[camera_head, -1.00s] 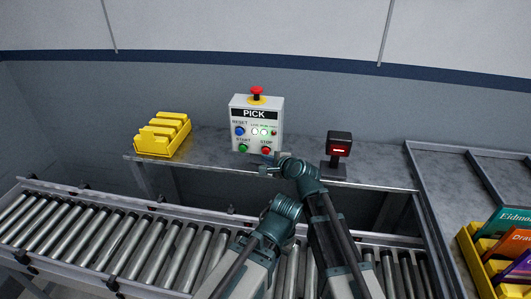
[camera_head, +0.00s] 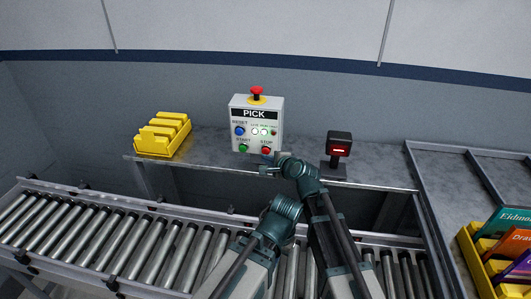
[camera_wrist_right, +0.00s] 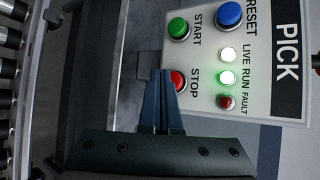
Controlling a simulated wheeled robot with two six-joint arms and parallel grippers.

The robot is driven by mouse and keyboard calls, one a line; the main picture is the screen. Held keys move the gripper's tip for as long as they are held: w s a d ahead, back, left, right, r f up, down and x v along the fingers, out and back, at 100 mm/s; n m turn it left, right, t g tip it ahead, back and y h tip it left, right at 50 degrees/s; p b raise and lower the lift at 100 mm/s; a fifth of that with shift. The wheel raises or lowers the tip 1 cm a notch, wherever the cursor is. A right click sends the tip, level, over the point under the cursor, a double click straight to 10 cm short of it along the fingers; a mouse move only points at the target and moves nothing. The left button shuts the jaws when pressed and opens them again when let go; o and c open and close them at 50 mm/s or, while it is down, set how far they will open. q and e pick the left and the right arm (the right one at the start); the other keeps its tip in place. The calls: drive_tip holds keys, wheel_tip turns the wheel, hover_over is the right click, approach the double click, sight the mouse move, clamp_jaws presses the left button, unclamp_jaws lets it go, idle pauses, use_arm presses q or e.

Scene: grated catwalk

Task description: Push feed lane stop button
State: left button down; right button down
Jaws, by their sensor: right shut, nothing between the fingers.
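The grey control box labelled PICK (camera_head: 273,118) stands on the metal shelf. Its red STOP button (camera_head: 266,151) is at the lower right of its face, beside the green START button (camera_head: 243,148). My right gripper (camera_head: 274,158) is at the STOP button, shut and empty. In the right wrist view, the shut fingertips (camera_wrist_right: 161,74) overlap the left edge of the STOP button (camera_wrist_right: 179,80); I cannot tell whether they touch it. The LIVE and RUN lamps (camera_wrist_right: 227,78) look lit; the FAULT lamp (camera_wrist_right: 226,102) is dull red. My left gripper is not seen.
A red mushroom button (camera_head: 257,90) tops the box, and a blue RESET button (camera_head: 240,131) is on its face. A yellow bin (camera_head: 161,136) stands left, a dark scanner-like device (camera_head: 339,145) right. A roller conveyor (camera_head: 120,243) runs in front below the shelf (camera_head: 205,150).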

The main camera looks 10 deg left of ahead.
drive_tip(key=shift+w, duration=0.1)
idle(0.3)
drive_tip(key=shift+w, duration=0.3)
drive_tip(key=shift+w, duration=0.85)
idle(1.0)
drive_tip(key=shift+s, duration=1.25)
